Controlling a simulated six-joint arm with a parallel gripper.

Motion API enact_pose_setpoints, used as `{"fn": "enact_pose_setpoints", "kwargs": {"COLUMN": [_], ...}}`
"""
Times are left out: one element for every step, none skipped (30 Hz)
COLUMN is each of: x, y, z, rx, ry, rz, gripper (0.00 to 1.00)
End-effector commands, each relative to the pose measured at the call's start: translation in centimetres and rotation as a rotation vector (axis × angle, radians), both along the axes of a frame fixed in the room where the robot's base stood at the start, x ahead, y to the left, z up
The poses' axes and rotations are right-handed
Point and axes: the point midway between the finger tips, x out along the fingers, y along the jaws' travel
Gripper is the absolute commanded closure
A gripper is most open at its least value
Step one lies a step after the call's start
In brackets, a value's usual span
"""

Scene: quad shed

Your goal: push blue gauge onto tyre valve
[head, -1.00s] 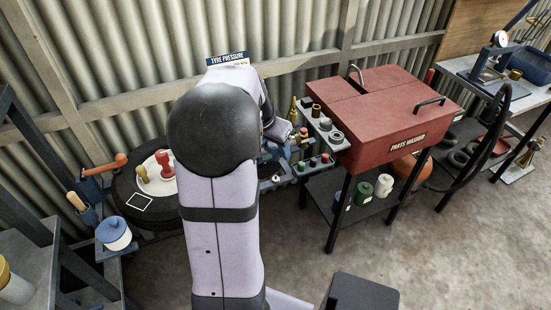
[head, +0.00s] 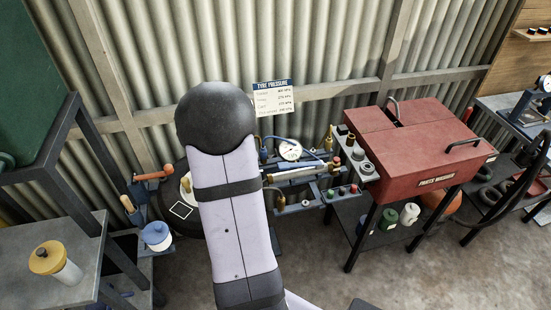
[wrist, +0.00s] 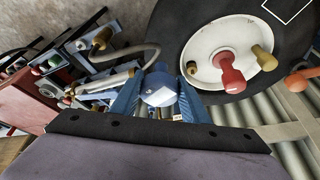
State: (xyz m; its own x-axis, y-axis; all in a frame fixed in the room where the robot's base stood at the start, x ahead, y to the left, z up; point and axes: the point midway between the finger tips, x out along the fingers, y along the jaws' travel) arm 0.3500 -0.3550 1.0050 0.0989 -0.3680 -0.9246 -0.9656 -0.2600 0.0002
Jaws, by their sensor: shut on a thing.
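My gripper (wrist: 158,103) shows in the wrist view with its blue fingers shut on the blue gauge (wrist: 160,88), which has a pale face. A grey hose runs from beside the gauge toward the rack. The black tyre (wrist: 200,20) with a white hub (wrist: 206,60) lies beyond and to the right, apart from the gauge. A red knobbed stem (wrist: 230,72) and a brass stem (wrist: 264,58) stand on the hub. I cannot tell which is the tyre valve. In the head view my arm hides the gripper, the gauge and most of the tyre (head: 181,211).
A rack with a round dial (head: 290,150) and several fittings stands right of the arm, beside the red parts washer (head: 420,150). An orange handle (head: 153,176) and a blue-lidded pot (head: 156,235) stand left of the tyre. Bare floor is in front.

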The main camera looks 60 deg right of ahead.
Motion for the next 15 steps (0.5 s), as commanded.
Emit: {"fn": "enact_pose_setpoints", "kwargs": {"x": [1.5, 2.3, 3.1, 3.8, 4.4, 5.0, 5.4, 5.7, 6.1, 6.4, 6.8, 7.1, 7.4, 7.7, 8.0], "y": [0.7, 1.0, 1.1, 1.3, 1.1, 0.9, 0.5, 0.1, -0.3, -0.7, -1.0, -1.3, -1.6, -1.8, -2.1], "z": [0.4, 0.2, -0.1, -0.2, -0.5, -0.8, -1.0, -1.0, -1.0, -0.7, -0.4, -0.2, 0.0, 0.3, 0.5], "rx": [0.001, 0.002, 0.002, 0.000, 0.000, -0.001, -0.002, -0.003, -0.002, -0.004, -0.005, -0.004, -0.004, -0.003, -0.004], "ry": [0.002, 0.003, 0.002, 0.001, 0.001, 0.000, 0.000, -0.001, -0.003, -0.003, -0.005, -0.004, -0.004, -0.004, -0.004], "rz": [0.041, 0.058, 0.074, 0.086, 0.088, 0.089, 0.084, 0.078, 0.069, 0.064, 0.059, 0.051, 0.045, 0.038, 0.029], "gripper": [0.83, 0.83, 0.83, 0.83, 0.83, 0.83, 0.83, 0.83, 0.83, 0.83, 0.83, 0.83, 0.83, 0.83, 0.83]}}
